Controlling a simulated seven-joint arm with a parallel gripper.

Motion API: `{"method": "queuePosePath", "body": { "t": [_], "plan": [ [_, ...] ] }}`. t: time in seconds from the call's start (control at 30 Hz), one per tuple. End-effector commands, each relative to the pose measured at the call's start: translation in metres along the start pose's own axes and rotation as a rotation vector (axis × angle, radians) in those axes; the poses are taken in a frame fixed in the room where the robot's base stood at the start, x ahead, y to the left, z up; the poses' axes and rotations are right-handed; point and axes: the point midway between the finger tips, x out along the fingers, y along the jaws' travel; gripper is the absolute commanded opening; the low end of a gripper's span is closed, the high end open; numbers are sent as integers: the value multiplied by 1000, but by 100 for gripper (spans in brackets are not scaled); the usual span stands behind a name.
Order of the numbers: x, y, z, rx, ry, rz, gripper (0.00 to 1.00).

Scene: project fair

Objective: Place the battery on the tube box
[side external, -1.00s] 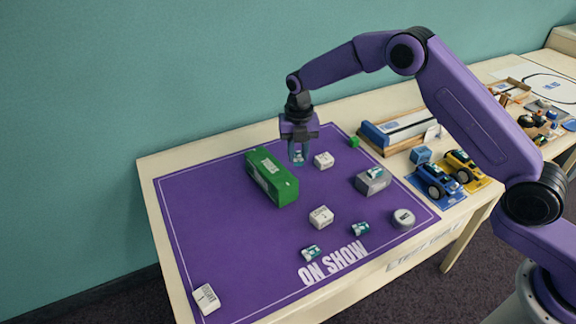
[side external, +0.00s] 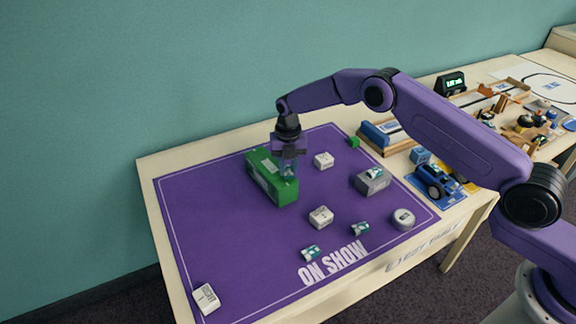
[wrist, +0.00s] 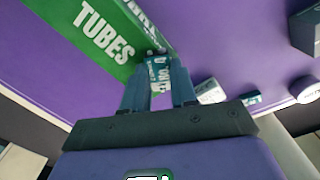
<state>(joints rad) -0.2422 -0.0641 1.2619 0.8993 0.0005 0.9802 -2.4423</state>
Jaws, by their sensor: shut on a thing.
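The green tube box (side external: 262,176), marked TUBES in the wrist view (wrist: 85,40), lies on the purple mat. The fingers largely hide the battery in the side view. I cannot tell whether it touches the box top. Two similar batteries lie on the mat, one at the front (side external: 311,252) and one to its right (side external: 360,229).
A grey box (side external: 371,184) with a similar battery on top stands to the right. White blocks (side external: 321,217) (side external: 323,160) and a round grey item (side external: 403,219) are on the mat. A blue toy car (side external: 436,184) stands farther right. The mat's left side is mostly clear.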

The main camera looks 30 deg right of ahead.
Motion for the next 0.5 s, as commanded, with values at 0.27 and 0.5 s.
{"method": "queuePosePath", "body": {
  "t": [0.27,0.5],
  "plan": [
    [3,0,0,-1,0,0,34],
    [2,0,0,-1,0,0,53]
  ]
}}
